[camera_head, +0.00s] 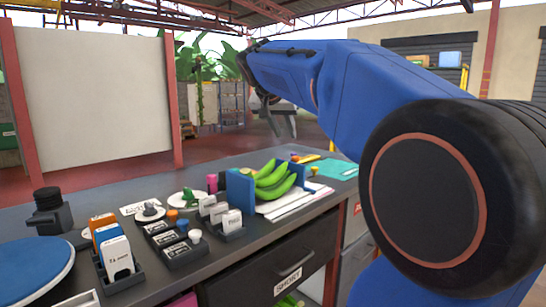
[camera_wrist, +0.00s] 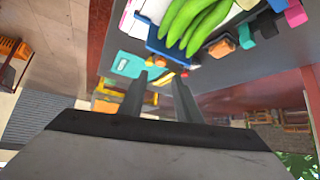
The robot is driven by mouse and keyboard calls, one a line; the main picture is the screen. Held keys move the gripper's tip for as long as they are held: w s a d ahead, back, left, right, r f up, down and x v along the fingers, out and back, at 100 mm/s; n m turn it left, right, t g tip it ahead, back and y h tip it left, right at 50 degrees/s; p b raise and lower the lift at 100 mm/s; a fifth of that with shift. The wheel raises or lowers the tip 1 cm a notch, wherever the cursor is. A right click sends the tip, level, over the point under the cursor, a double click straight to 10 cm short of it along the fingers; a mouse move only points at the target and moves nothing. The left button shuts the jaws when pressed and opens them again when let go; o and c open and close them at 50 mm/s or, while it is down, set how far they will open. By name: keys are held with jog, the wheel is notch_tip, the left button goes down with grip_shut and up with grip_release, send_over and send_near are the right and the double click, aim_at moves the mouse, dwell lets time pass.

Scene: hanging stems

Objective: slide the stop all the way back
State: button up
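A blue upright plate (camera_head: 240,191) stands at the left end of a bunch of green bananas (camera_head: 272,180) on the bench. A second blue piece (camera_head: 299,173) shows at the bananas' right end. I cannot tell which blue part is the stop. In the wrist view the bananas (camera_wrist: 195,22) lie against a blue edge (camera_wrist: 165,45) at the top. My gripper (camera_head: 283,125) hangs in the air above and behind the bananas, apart from them. In the wrist view my gripper (camera_wrist: 160,80) has its two fingers apart with nothing held between them.
The bench (camera_head: 250,255) is crowded on the left with label holders (camera_head: 118,255), a round blue plate (camera_head: 35,268) and a black jar-like object (camera_head: 48,212). A teal sheet (camera_head: 338,168) lies right of the bananas. A white board (camera_head: 95,105) stands behind. Air around the gripper looks free.

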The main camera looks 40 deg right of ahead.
aim_at(296, 157)
jog(key=x, duration=0.5)
jog(key=r+x, duration=0.1)
jog(key=x, duration=0.5)
jog(key=w+d+x, duration=0.1)
jog(key=x, duration=0.5)
jog(key=shift+w+r, duration=0.1)
grip_shut()
